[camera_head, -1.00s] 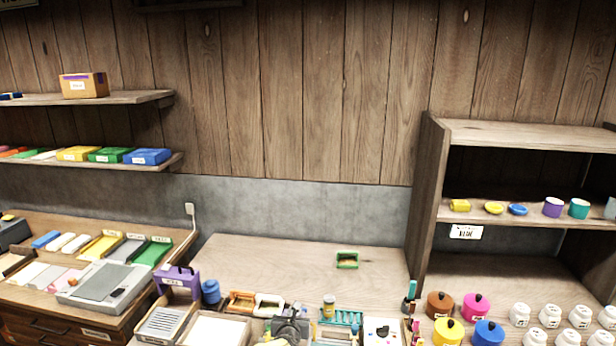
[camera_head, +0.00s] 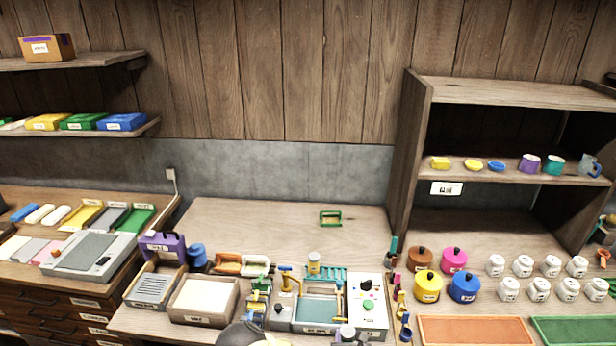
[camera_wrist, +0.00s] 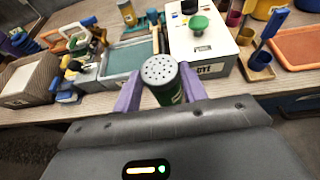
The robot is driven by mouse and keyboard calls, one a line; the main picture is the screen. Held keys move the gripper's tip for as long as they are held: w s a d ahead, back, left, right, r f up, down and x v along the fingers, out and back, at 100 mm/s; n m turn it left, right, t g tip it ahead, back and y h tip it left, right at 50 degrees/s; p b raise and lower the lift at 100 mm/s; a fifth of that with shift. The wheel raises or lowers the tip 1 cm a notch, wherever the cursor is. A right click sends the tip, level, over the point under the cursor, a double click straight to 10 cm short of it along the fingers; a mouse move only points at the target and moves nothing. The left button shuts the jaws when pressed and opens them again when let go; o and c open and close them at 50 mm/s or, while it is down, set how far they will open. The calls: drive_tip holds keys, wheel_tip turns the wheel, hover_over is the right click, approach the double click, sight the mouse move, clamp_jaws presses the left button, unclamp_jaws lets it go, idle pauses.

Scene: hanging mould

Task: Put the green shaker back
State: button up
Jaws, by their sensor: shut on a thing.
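My gripper (camera_wrist: 159,76) is shut on the green shaker (camera_wrist: 174,96), with a purple finger on each side of it. The shaker has a grey lid pierced with holes that faces the wrist camera. Its lower part is hidden. In the wrist view it is held in front of the bench edge, below the white box with a green knob (camera_wrist: 203,50). In the head view, a small pale-topped thing at the bottom edge (camera_head: 347,331) looks like the shaker's lid; my gripper is hardly discernible there.
A green rectangular frame (camera_head: 330,218) lies on the clear back part of the bench. A grey-green tray (camera_head: 317,309), a yellowish jar (camera_head: 314,264) and a teal rack (camera_head: 326,274) crowd the front. Coloured pots (camera_head: 465,287), white jars (camera_head: 538,289) and an orange tray (camera_head: 476,331) stand to the right.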

drive_tip(key=s+d, duration=0.4)
drive_tip(key=s, duration=0.1)
drive_tip(key=shift+d+r+b, duration=0.25)
drive_tip(key=shift+r+b, duration=0.1)
drive_tip(key=shift+r, duration=0.05)
drive_tip(key=shift+s, duration=0.1)
wheel_tip(320, 180, down, 5)
drive_tip(key=b, duration=0.5)
drive_tip(key=shift+a, duration=0.15)
